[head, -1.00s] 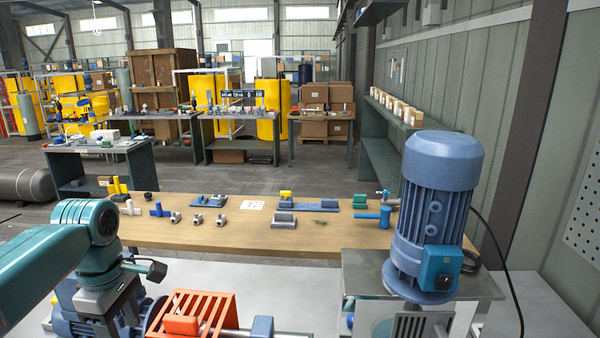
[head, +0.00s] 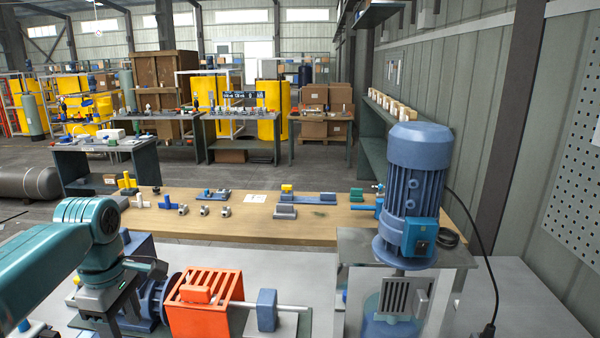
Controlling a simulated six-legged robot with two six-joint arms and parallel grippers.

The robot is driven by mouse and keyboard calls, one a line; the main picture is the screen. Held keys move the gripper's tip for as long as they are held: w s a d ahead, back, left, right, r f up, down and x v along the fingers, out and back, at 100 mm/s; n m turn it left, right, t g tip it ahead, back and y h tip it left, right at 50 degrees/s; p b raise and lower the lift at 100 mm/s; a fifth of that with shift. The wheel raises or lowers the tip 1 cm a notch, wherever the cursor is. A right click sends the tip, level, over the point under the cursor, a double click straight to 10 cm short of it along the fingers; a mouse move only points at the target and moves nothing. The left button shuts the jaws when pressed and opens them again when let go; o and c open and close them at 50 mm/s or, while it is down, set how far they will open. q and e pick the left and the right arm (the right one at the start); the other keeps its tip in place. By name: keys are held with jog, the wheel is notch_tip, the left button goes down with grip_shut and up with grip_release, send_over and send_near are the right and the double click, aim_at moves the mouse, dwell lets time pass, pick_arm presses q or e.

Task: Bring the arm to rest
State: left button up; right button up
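My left arm (head: 60,255) comes in from the left edge, teal with a rounded joint. Its wrist points down, and my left gripper (head: 100,298) is at its lower end, beside the blue motor part of the skid. The fingers are not clear, so I cannot tell whether they are open or shut or whether they touch anything. An orange slotted guard (head: 205,318) sits just right of it, with a shaft and a blue block (head: 267,310). My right gripper is not in view.
A large upright blue motor (head: 415,180) stands on a grey housing at the right, with a black cable. A wooden bench (head: 240,232) behind carries several small fittings. The pale surface (head: 320,265) between guard and motor is mostly bare.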

pick_arm(q)
jog(key=d+f+m+h, duration=0.1)
jog(key=d+f+m, duration=0.25)
jog(key=f, duration=0.55)
jog(key=s+d+f+m+h, duration=0.15)
jog(key=d+f, duration=0.25)
jog(key=f, duration=0.5)
jog(key=d+f+m, duration=0.3)
jog(key=f+m, duration=0.1)
jog(key=f, duration=0.4)
jog(key=s+d+f+m+h, duration=0.1)
jog(key=s+d+f+m, duration=0.25)
jog(key=s+f, duration=0.5)
jog(key=s+d+f+m+h, duration=0.1)
jog(key=s+d+f+m, duration=0.35)
jog(key=s, duration=0.75)
notch_tip(320, 180, down, 12)
jog(key=n+b, duration=0.1)
jog(key=b, duration=0.9)
jog(key=shift+w+n, duration=0.3)
jog(key=shift+w, duration=0.05)
jog(key=shift+a+r+y, duration=0.1)
jog(key=shift+r+y, duration=0.05)
jog(key=shift+y, duration=0.1)
